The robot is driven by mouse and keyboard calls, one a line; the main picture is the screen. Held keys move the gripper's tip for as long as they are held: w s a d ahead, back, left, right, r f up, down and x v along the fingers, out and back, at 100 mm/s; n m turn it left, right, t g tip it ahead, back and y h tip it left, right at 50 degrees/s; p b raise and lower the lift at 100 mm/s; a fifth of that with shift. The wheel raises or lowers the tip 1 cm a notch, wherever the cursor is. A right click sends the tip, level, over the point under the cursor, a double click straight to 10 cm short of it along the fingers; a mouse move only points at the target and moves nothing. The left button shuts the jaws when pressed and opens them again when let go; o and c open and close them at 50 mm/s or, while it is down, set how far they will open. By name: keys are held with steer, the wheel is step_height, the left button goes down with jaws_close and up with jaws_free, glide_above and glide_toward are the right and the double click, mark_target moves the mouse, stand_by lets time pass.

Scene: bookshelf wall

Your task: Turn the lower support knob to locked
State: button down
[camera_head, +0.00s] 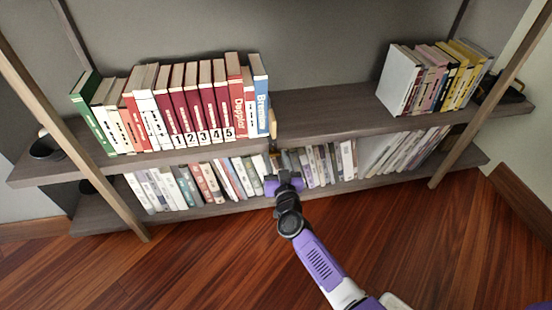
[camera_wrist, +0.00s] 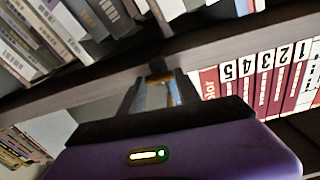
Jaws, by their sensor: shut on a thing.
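My gripper (camera_head: 284,182) is at the front edge of the shelving, just below the upper board, in the head view. In the wrist view its two fingers (camera_wrist: 164,90) are closed around a small golden-brown and dark piece at the board's edge, which I take to be the lower support knob (camera_wrist: 158,68). The fingers and gripper body cover much of it, so its turned position cannot be read. A small tan upright piece (camera_head: 272,123) stands above it, beside the right end of the upper book row.
The upper board (camera_head: 325,108) carries a row of red and white books (camera_head: 190,105) at left and a smaller group (camera_head: 435,78) at right. More books (camera_head: 190,187) fill the lower board. Slanted wooden posts (camera_head: 85,140) flank the front. The wood floor (camera_head: 210,255) is clear.

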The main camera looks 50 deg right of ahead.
steer(key=m, duration=0.4)
steer(key=shift+p, duration=0.4)
steer(key=m, duration=0.4)
steer(key=shift+s+f+m+b, duration=0.1)
steer(key=shift+m+b, duration=0.2)
steer(key=shift+m, duration=1.9)
steer(key=shift+f+m+b, duration=0.1)
steer(key=shift+m+b, duration=0.15)
steer(key=shift+m, duration=1.95)
steer(key=c, duration=0.8)
jaws_free()
steer(key=shift+d, duration=0.1)
steer(key=shift+c, duration=0.2)
steer(key=p+v, duration=0.2)
steer(key=v, duration=0.5)
steer(key=shift+s+a+p, duration=0.25)
steer(key=shift+s+p, duration=0.05)
